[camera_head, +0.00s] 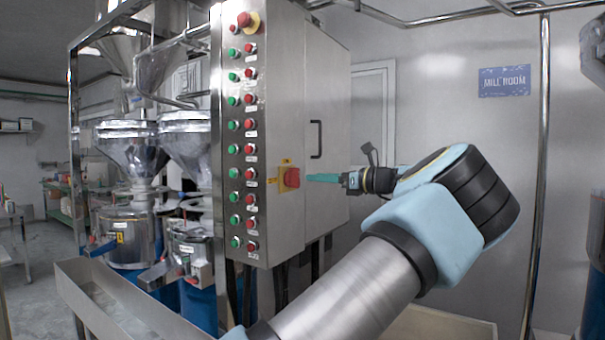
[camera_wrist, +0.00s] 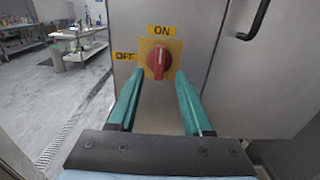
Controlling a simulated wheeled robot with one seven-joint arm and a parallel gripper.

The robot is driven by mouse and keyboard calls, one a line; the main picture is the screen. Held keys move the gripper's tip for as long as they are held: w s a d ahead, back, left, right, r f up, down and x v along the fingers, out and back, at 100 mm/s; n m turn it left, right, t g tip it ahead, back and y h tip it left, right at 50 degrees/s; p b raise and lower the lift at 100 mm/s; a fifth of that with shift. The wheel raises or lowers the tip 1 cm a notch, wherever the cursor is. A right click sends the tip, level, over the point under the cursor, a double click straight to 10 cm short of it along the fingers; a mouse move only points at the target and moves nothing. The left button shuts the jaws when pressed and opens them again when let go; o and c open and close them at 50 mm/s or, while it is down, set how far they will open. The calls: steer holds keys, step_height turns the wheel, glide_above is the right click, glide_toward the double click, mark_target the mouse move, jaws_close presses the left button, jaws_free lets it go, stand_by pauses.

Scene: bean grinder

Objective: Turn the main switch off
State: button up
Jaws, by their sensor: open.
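The main switch (camera_head: 290,178) is a red rotary knob on a yellow plate, low on the side face of the steel control cabinet. In the wrist view the knob (camera_wrist: 159,61) has its white mark upright, toward the ON label (camera_wrist: 161,30). The OFF label (camera_wrist: 124,56) is at its left. My gripper (camera_head: 312,178) has green fingers pointing at the knob from the right in the head view. In the wrist view the fingers (camera_wrist: 158,88) are open, one on each side below the knob. Whether they touch it cannot be told.
The cabinet front (camera_head: 240,110) carries rows of green and red push buttons, with a red emergency button (camera_head: 247,21) on top. A black door handle (camera_head: 316,139) is on the side face. Steel grinders (camera_head: 128,150) stand at the left. A metal trough (camera_head: 110,300) is in front.

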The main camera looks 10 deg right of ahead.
mark_target(299, 176)
steer(key=p+x, duration=0.1)
steer(key=x, duration=0.3)
steer(key=shift+w+a+r, duration=0.15)
steer(key=shift+w+a+p, duration=0.3)
steer(key=shift+w+a, duration=0.2)
steer(key=shift+w, duration=0.05)
steer(key=shift+c, duration=0.2)
jaws_close()
